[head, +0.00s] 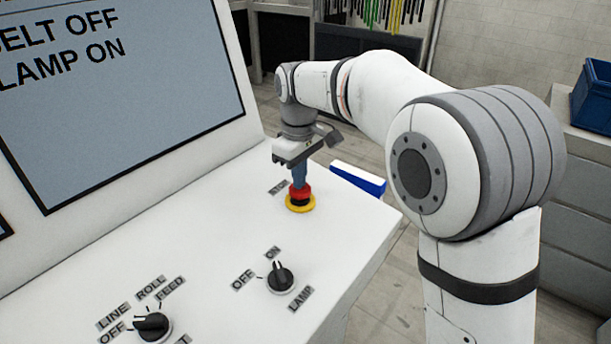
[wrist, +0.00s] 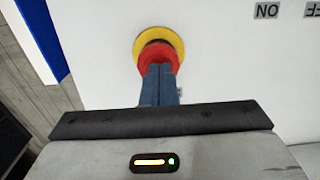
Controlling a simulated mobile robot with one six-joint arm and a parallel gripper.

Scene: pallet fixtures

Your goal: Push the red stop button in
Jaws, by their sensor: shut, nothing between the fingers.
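The red stop button (head: 300,191) sits on a yellow ring (head: 301,206) on the white sloped panel. My gripper (head: 299,184) points down at it with its blue fingers shut together and nothing between them. The fingertips are at the top of the button; in the head view they seem to meet its red cap. In the wrist view the fingers (wrist: 159,74) overlap the red button (wrist: 158,56), with the yellow ring (wrist: 158,31) showing around its far side. I cannot tell whether the button is pressed in.
A lamp knob (head: 281,279) and a LINE/ROLL/FEED selector knob (head: 152,326) stand on the panel nearer the camera. A screen (head: 110,90) reading "BELT OFF, LAMP ON" rises behind on the left. A blue and white object (head: 358,181) lies beyond the panel's right edge.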

